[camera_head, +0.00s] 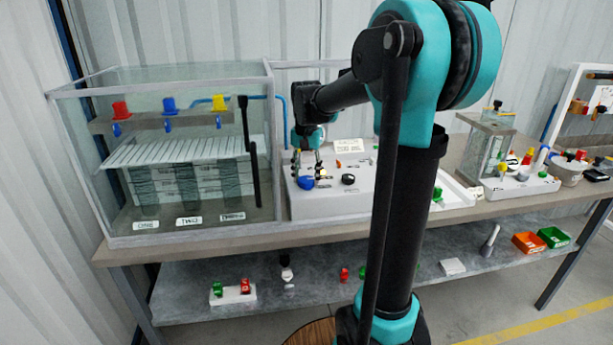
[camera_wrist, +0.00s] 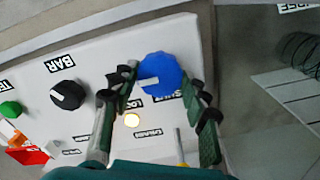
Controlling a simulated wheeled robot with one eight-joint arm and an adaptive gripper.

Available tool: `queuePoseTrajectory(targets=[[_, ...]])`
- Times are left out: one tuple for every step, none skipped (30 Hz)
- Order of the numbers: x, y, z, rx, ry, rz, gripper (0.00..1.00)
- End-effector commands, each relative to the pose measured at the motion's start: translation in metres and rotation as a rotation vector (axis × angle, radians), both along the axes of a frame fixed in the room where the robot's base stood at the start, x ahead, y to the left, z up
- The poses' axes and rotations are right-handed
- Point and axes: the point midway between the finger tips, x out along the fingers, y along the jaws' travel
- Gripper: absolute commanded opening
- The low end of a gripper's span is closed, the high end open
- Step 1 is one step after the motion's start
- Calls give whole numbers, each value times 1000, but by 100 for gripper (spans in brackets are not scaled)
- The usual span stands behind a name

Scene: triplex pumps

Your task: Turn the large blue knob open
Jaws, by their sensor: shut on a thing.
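The large blue knob (camera_wrist: 163,70) sits on the white control panel (camera_wrist: 185,35), between the two fingers of my gripper (camera_wrist: 160,80). My gripper is shut on it, one finger at each side. A white mark on the knob points left in the wrist view. Labels lie below the knob, partly hidden by the fingers. In the head view the blue knob (camera_head: 306,183) is at the panel's left part, with my gripper (camera_head: 307,165) coming down onto it from above.
A black knob (camera_wrist: 68,95) labelled BAR, a green knob (camera_wrist: 10,109), a red part (camera_wrist: 28,154) and a lit round lamp (camera_wrist: 132,119) share the panel. A glass tank (camera_head: 180,150) stands close at the left. A glass box (camera_head: 487,150) stands at the right.

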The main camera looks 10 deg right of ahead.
Motion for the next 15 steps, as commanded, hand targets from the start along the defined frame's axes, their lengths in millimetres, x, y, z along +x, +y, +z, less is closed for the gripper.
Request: queuePoseTrajectory(targets=[[0,0,0,0,0,-1,16],[0,0,0,0,0,-1,46],[0,0,0,0,0,-1,51],[0,0,0,0,0,-1,55],[0,0,0,0,0,-1,59],[0,0,0,0,0,0,64],[0,0,0,0,0,0,66],[0,0,0,0,0,0,66],[0,0,0,0,0,0,66],[0,0,0,0,0,0,66],[0,0,0,0,0,0,66],[0,0,0,0,0,0,66],[0,0,0,0,0,0,66],[0,0,0,0,0,0,66],[0,0,0,0,0,0,66]])
